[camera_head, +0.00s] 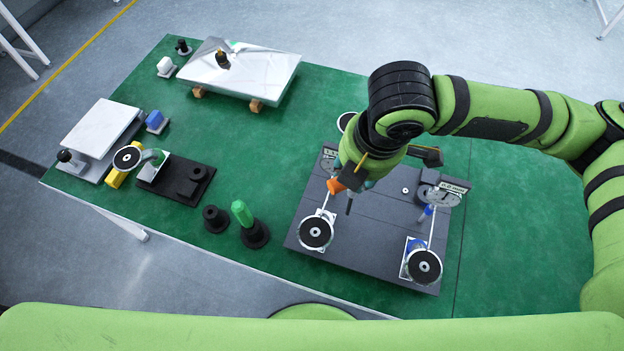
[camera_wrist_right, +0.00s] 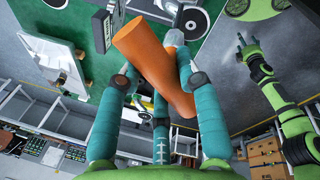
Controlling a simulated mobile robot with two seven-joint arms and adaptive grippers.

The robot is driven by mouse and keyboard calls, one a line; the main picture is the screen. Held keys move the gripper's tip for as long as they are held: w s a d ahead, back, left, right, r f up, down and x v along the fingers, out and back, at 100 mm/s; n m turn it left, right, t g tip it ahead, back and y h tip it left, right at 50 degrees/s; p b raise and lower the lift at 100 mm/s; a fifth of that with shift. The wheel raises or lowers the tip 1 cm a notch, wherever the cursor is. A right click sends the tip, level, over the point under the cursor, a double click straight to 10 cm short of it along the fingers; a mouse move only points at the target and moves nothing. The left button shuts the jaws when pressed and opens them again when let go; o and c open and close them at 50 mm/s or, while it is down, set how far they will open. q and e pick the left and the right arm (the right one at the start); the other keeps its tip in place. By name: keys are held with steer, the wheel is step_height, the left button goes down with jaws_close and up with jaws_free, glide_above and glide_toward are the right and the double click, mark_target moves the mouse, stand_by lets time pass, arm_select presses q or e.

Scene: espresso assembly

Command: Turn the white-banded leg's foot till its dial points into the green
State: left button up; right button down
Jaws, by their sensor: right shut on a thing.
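My right gripper (camera_head: 348,190) is over the left side of the dark grey plate. In the right wrist view its teal fingers (camera_wrist_right: 158,60) are shut on an orange curved piece (camera_wrist_right: 150,60), also seen in the head view (camera_head: 336,186). Below it in the head view is a black disc foot (camera_head: 316,233) on a white square mount. A second disc foot (camera_head: 424,267) at the plate's front right has blue under it. A scale dial (camera_head: 445,193) stands behind it; another (camera_head: 329,158) is partly hidden by my arm. I cannot make out the white band or any green zone. My left gripper (camera_wrist_right: 245,42) shows small in the wrist view.
The plate (camera_head: 370,240) lies on a green table mat (camera_head: 265,180). A green-topped peg (camera_head: 242,213) and a black knob (camera_head: 215,218) stand to its left. Farther left are a black stand (camera_head: 185,185), a white-topped block (camera_head: 103,127) and a shiny panel (camera_head: 240,68). The mat's right side is clear.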

arm_select(q)
steer(key=shift+d, duration=0.4)
arm_select(e)
steer(key=s+a+n+g+y, duration=0.1)
steer(key=a+n, duration=0.6)
steer(key=n, duration=0.8)
steer(key=shift+s+r+g, duration=0.2)
steer(key=shift+s+g, duration=0.6)
steer(key=shift+s, duration=0.05)
arm_select(q)
steer(key=shift+r, duration=0.15)
step_height(320, 180, down, 3)
steer(key=b, duration=0.3)
steer(key=shift+a+f, duration=0.1)
steer(key=shift+f, duration=0.1)
arm_select(e)
step_height(320, 180, down, 6)
steer(key=shift+f, duration=0.25)
arm_select(q)
steer(key=shift+r, duration=0.3)
steer(key=shift+r+p, duration=0.1)
steer(key=shift+p, duration=0.2)
arm_select(e)
steer(key=shift+f, duration=0.25)
